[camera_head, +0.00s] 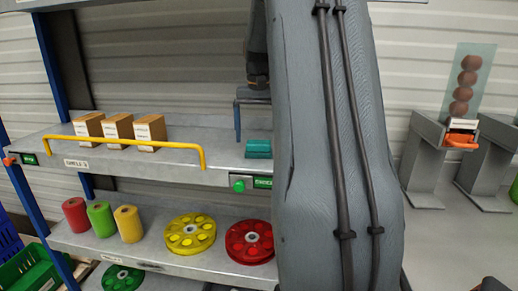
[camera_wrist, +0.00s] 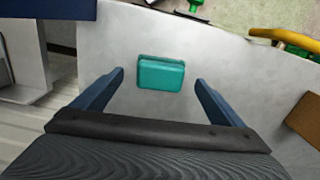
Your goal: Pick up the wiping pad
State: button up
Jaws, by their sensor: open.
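The wiping pad is a small teal block. In the head view the teal pad (camera_head: 259,149) lies on the upper grey shelf, just left of my large grey arm link. In the wrist view the pad (camera_wrist: 161,73) lies flat on the shelf, ahead of and between the two blue fingers. My gripper (camera_wrist: 159,76) is open and empty, with the pad apart from both fingers. In the head view my gripper (camera_head: 252,101) shows partly above the pad, the rest hidden behind the arm link.
The upper shelf (camera_head: 220,160) also holds several brown boxes (camera_head: 119,128) and a yellow rail (camera_head: 125,140) along its front. The lower shelf holds coloured rolls (camera_head: 101,219), a yellow disc (camera_head: 188,234) and a red disc (camera_head: 250,242). Bare shelf surrounds the pad.

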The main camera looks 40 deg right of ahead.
aim_at(259, 142)
jog(key=shift+f+p, duration=0.75)
jog(key=shift+f, duration=1.45)
jog(key=c, duration=1.2)
jog(key=shift+o, duration=0.2)
notch_tip(259, 142, up, 10)
jog(key=b, duration=0.2)
jog(key=shift+b, duration=0.35)
